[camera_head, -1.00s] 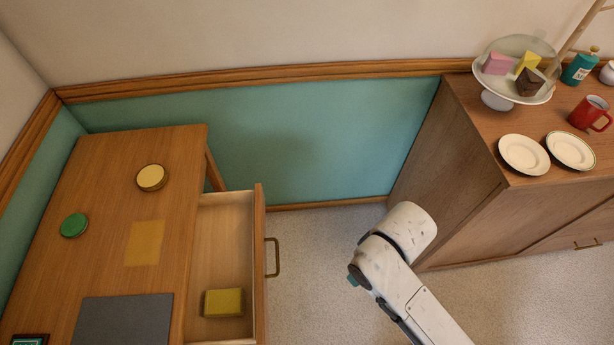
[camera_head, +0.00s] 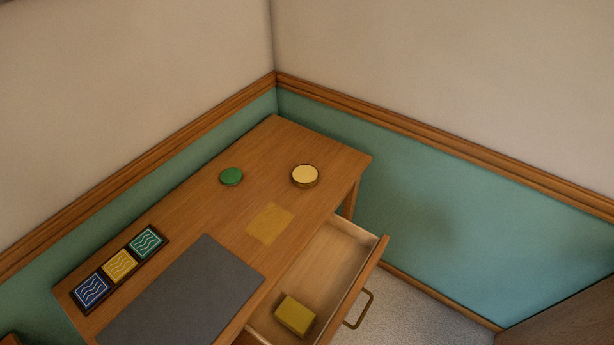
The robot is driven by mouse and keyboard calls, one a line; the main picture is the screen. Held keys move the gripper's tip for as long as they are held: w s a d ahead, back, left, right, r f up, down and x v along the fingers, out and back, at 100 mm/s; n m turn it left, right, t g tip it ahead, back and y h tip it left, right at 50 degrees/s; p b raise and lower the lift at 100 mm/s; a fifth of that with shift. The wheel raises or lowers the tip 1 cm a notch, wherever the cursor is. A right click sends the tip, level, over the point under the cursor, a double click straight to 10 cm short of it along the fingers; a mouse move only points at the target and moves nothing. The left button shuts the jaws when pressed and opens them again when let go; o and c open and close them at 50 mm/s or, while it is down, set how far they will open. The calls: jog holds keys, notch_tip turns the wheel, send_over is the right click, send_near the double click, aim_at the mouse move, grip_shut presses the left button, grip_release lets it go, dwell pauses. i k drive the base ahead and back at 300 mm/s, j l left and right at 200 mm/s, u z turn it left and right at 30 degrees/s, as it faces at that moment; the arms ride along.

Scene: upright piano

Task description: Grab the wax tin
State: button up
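A round, low tin with a pale cream-yellow top and darker golden rim (camera_head: 305,176) sits on the wooden desk (camera_head: 335,172) near its far right corner; it looks like an open wax tin. A flat green disc (camera_head: 231,176), perhaps a lid, lies to its left, apart from it. My gripper is not in view.
The desk drawer (camera_head: 346,248) is pulled open and holds a yellow block (camera_head: 294,315). A yellow square (camera_head: 270,223), a grey mat (camera_head: 185,296) and a rack of three wave-patterned tiles (camera_head: 119,266) are on the desk. Teal-panelled walls (camera_head: 440,215) close off the corner behind.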

aim_at(303, 175)
jog(key=i+u, duration=0.1)
jog(key=u, duration=0.25)
jog(key=i+u, duration=0.1)
jog(key=u, duration=0.2)
jog(key=i+u, duration=0.1)
jog(key=u, duration=0.25)
jog(key=i+l+u, duration=0.3)
jog(key=i+l, duration=0.25)
jog(key=i, duration=0.15)
jog(key=i+l+u, duration=0.25)
jog(key=i+l, duration=0.35)
